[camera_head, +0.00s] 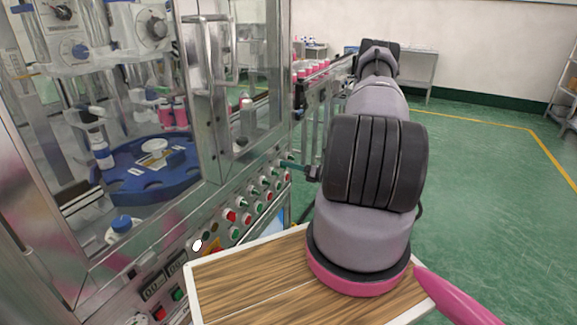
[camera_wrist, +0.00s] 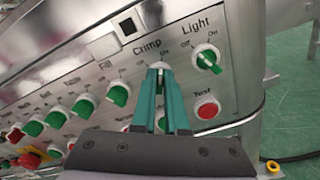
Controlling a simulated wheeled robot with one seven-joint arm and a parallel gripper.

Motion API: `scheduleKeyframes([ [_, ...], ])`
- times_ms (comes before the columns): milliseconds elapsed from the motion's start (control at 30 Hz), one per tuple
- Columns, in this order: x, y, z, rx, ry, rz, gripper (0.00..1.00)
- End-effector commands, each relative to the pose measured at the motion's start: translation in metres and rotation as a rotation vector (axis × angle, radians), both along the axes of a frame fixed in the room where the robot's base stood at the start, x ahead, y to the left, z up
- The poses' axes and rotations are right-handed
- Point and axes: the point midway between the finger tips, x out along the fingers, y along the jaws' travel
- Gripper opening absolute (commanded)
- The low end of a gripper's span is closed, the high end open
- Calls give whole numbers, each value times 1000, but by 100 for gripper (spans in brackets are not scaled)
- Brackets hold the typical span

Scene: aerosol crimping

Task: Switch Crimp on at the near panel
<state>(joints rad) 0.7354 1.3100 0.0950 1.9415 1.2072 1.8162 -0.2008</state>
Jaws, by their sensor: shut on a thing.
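The Crimp knob (camera_wrist: 160,65) is under the "Crimp" label on the tilted metal panel (camera_wrist: 75,62) in the wrist view. Only its pale top edge shows. My gripper (camera_wrist: 160,76) has its teal fingers closed together around this knob, and they hide most of it and its pointer, so I cannot tell which way it is turned. In the head view my gripper (camera_head: 286,164) reaches from the right to the upper right end of the panel (camera_head: 216,200), and the Crimp knob cannot be made out there.
The green Light switch (camera_wrist: 207,58) is just right of Crimp, with the red Test button (camera_wrist: 207,108) below it. Several green switches (camera_wrist: 83,106) run left. A wood-topped surface (camera_head: 245,280) is below my arm. The glazed machine (camera_head: 200,100) stands left; open green floor lies right.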

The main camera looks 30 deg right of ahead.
Motion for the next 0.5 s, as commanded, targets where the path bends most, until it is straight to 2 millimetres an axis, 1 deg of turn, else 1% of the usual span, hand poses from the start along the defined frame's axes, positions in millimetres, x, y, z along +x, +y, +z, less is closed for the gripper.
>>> scheduleKeyframes([
  [500,0,-1,0,36,29,-2,0],
])
